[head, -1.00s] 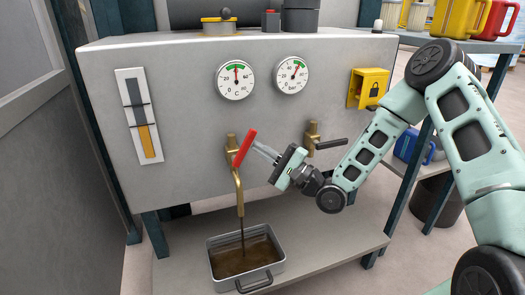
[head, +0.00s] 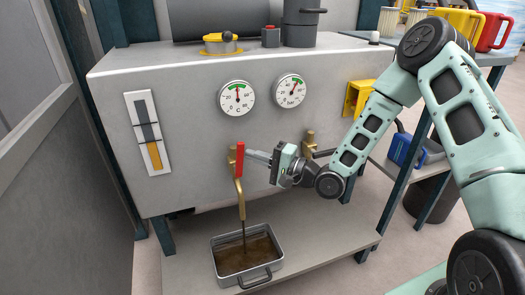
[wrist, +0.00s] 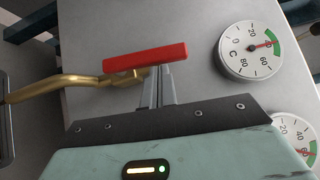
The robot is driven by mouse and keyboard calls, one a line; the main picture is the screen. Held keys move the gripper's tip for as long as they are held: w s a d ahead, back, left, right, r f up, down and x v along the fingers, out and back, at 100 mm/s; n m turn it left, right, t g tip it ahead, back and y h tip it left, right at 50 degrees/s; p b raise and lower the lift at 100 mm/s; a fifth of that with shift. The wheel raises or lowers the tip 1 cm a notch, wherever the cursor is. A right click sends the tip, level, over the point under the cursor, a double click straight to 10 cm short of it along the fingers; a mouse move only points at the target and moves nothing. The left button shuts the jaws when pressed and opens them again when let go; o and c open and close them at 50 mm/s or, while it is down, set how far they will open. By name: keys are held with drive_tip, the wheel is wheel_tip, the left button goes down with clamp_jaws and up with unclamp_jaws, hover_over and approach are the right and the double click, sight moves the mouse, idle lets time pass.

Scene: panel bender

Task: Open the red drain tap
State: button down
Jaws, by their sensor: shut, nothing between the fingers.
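The red tap handle (head: 240,162) stands close to upright at the brass drain pipe (head: 239,197) on the front of the grey tank. A thin brown stream (head: 243,236) runs from the spout into the grey drip tray (head: 214,262), which holds brown liquid. My gripper (head: 250,154) is shut and empty, with its fingertips at the handle's right side. In the wrist view the red handle (wrist: 146,55) crosses just beyond my fingertips (wrist: 156,84). The fingers appear to touch it, but the exact contact is hard to tell.
A second brass valve (head: 309,142) with a dark lever is partly hidden behind my wrist. Two round gauges (head: 237,98) (head: 291,90) sit above, and a level indicator (head: 150,133) is at left. A yellow lock box (head: 357,98) is partly covered by my arm.

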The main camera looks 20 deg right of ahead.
drive_tip(key=shift+a+r+n+g+h+p, duration=0.35)
drive_tip(key=shift+n+p, duration=0.15)
drive_tip(key=shift+p, duration=0.25)
drive_tip(key=shift+f, duration=0.15)
